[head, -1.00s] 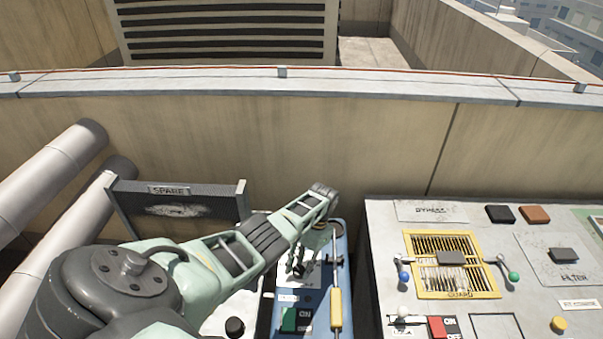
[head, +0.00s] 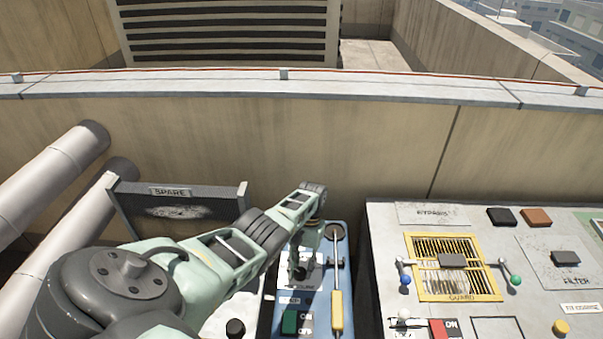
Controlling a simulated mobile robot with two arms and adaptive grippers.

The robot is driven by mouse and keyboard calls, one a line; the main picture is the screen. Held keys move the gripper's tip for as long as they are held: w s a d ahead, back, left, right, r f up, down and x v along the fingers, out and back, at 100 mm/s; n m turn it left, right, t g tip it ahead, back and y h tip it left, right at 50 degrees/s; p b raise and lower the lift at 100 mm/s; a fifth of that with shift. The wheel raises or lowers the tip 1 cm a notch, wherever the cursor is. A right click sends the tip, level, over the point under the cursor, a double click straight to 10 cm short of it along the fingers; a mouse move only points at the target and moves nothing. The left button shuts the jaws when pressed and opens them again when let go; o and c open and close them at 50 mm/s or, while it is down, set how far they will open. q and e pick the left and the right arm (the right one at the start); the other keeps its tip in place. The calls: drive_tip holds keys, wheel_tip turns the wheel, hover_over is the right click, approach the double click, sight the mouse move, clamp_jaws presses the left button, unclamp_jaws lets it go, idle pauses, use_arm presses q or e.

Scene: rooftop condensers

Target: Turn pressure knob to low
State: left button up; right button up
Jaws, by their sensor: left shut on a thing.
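My left arm comes in from the left over a blue panel (head: 318,316). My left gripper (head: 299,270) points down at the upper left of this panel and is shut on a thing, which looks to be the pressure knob. The knob itself is hidden behind the gripper and wrist. A partly covered label (head: 301,287) ending in what looks like "SSURE" shows just below the fingers. The knob's pointer and its low mark cannot be made out. My right gripper does not show.
On the blue panel, a yellow-handled lever (head: 337,310) stands right of the gripper and a green ON/OFF switch (head: 290,321) below it. A grey console (head: 385,240) with a yellow guard (head: 412,270) stands at right.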

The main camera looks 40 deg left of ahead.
use_arm(q)
drive_tip(key=shift+s+d+f, duration=0.25)
drive_tip(key=shift+d, duration=0.2)
drive_tip(key=o, duration=1)
drive_tip(key=shift+w, duration=0.1)
drive_tip(key=shift+r, duration=0.1)
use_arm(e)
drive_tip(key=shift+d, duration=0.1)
use_arm(q)
drive_tip(key=shift+w+a, duration=0.1)
drive_tip(key=shift+a, duration=0.05)
drive_tip(key=shift+r, duration=0.1)
drive_tip(key=shift+w+a, duration=0.1)
drive_tip(key=v, duration=1.2)
